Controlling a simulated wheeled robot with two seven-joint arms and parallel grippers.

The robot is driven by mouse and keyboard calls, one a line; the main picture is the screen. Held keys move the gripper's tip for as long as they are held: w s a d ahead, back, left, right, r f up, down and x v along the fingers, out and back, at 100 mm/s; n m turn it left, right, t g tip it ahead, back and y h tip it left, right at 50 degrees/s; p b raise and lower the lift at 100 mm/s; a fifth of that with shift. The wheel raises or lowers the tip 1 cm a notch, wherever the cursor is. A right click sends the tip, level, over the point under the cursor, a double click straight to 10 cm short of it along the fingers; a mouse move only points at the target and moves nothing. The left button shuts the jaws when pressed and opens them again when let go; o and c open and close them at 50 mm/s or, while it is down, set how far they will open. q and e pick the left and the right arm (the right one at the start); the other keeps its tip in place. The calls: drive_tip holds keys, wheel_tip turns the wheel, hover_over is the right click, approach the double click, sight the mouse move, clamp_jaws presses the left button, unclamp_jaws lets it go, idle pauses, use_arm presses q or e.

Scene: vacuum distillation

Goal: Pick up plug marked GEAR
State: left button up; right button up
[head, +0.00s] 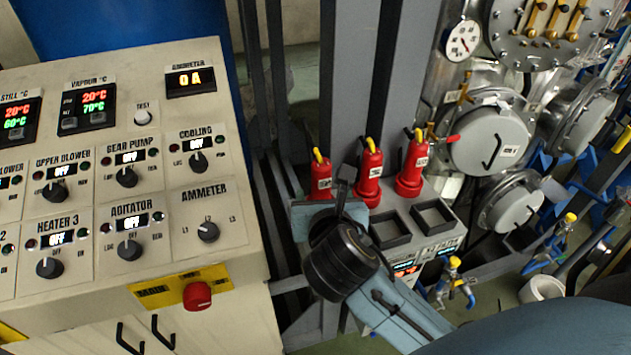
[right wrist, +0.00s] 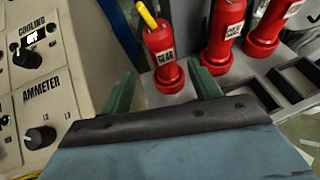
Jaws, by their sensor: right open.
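The red plug marked GEAR (right wrist: 165,62), with a yellow top, stands upright in the right wrist view. In the head view it is the leftmost of the three red plugs (head: 320,180), its lower part hidden behind my gripper. My right gripper (head: 326,207) is open. In the right wrist view its two green fingers (right wrist: 163,88) are spread, one to the left and one to the right of the plug's lower part. Nothing is held, and I cannot tell whether a finger touches the plug. My left gripper is not in view.
Two more red plugs (head: 368,173) (head: 411,165) stand to the right, close by. Empty square sockets (head: 433,216) lie in front of them. The control panel (head: 100,190) with knobs rises on the left. Grey posts (head: 350,80) stand behind; steel vessels (head: 490,140) fill the right.

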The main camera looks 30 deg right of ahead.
sight(322, 185)
drive_tip(key=x, duration=0.4)
drive_tip(key=shift+d+f, duration=0.1)
drive_tip(key=shift+d, duration=0.1)
drive_tip(key=shift+w+d+f, duration=0.1)
drive_tip(key=shift+w+f, duration=0.05)
drive_tip(key=shift+w, duration=0.2)
drive_tip(key=shift+w+d+f, duration=0.25)
drive_tip(key=shift+w+d, duration=0.1)
drive_tip(key=shift+w, duration=0.2)
drive_tip(key=x, duration=0.3)
drive_tip(key=shift+w+d+f+p, duration=0.1)
drive_tip(key=shift+w+f+p, duration=0.05)
drive_tip(key=shift+p, duration=0.15)
drive_tip(key=shift+w+d+f, duration=0.1)
drive_tip(key=shift+w+f, duration=0.05)
drive_tip(key=shift+w, duration=0.05)
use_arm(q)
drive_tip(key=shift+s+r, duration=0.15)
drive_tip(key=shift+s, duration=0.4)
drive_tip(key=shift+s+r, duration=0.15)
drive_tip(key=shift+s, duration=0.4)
use_arm(e)
drive_tip(key=c, duration=1.2)
